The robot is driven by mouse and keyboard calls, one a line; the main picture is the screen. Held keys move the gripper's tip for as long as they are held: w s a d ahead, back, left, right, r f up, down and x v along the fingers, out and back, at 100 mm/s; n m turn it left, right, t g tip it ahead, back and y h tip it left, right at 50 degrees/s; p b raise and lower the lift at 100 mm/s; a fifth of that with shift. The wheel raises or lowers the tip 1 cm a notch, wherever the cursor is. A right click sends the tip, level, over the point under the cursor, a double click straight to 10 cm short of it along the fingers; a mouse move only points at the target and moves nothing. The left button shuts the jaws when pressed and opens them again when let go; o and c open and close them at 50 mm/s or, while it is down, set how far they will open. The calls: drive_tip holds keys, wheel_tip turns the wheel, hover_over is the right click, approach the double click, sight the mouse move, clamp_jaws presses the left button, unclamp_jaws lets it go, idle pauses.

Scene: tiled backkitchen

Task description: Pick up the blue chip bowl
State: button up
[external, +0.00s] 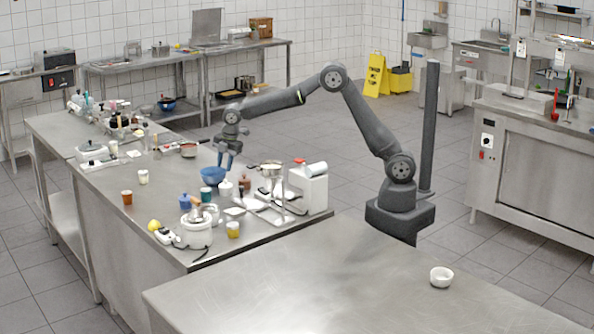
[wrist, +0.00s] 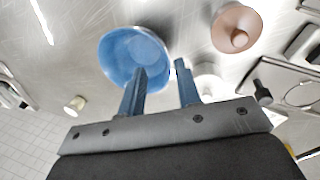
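The blue chip bowl (external: 211,177) stands upright on the steel counter, and it also shows in the wrist view (wrist: 118,62). My gripper (external: 225,162) points down at the bowl's right side in the external view. In the wrist view my gripper (wrist: 160,68) is open, with its two fingers apart and nothing held between them. The left finger overlaps the bowl's inside, and the right finger shows just past its right rim. I cannot tell whether either finger touches the bowl.
A white scale-like machine (external: 308,186) is to the right. A blue jar (external: 185,201) and a white cooker (external: 194,231) stand nearer the front. The front counter is mostly bare around a small white bowl (external: 441,277).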

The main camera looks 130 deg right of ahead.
sight(224, 175)
drive_tip(key=shift+a+x, duration=0.2)
drive_tip(key=shift+x, duration=1.15)
drive_tip(key=shift+a+x, duration=0.2)
drive_tip(key=shift+x, duration=1.15)
clamp_jaws()
